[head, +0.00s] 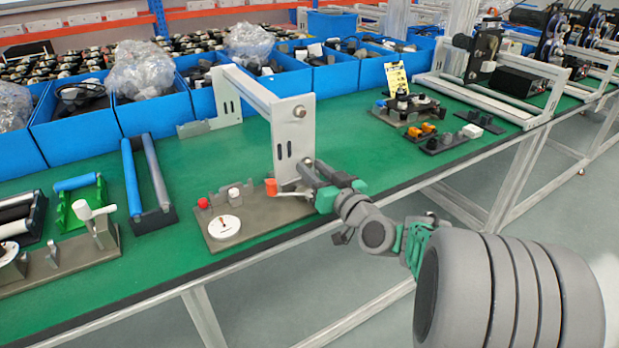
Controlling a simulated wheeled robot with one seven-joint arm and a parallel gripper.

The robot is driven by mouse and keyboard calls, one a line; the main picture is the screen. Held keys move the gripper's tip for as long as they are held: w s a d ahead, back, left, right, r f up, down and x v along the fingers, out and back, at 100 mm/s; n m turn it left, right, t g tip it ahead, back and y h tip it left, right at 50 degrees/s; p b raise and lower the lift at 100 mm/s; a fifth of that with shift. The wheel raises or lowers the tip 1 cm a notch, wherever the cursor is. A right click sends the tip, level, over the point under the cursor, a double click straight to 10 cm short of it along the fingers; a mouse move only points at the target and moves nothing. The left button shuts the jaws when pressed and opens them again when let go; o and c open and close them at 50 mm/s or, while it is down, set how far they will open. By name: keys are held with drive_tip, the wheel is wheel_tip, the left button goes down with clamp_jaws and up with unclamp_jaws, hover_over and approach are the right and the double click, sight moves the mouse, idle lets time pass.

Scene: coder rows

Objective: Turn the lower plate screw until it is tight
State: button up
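The upright light-grey plate (293,135) stands at the front of a white frame on the green bench. One screw head (299,111) shows high on the plate. A round metal end, seemingly the lower screw (307,164), shows low at its right edge. My gripper (315,174) is right at the plate's lower right side, close to this round end. The fingers are small and partly merged with the plate and fixture behind. I cannot tell whether they touch the screw or are shut on it.
A grey base plate (262,226) with a white dial (224,228), red knob (202,204) and orange-red handle (271,187) lies beside my gripper. Blue bins (158,120) line the back. Blue and grey rollers (131,180) stand left.

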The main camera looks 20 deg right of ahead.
drive_tip(key=n+b, duration=0.2)
drive_tip(key=b, duration=0.1)
drive_tip(key=n+b, duration=0.1)
drive_tip(key=b, duration=0.2)
drive_tip(key=n+b, duration=0.2)
drive_tip(key=b, duration=0.1)
drive_tip(key=shift+f+n, duration=0.3)
drive_tip(key=shift+r+n+b, duration=0.1)
drive_tip(key=shift+n+b, duration=0.4)
drive_tip(key=shift+b, duration=0.4)
drive_tip(key=shift+r, duration=0.25)
drive_tip(key=shift+b, duration=0.4)
drive_tip(key=shift+c, duration=0.5)
clamp_jaws()
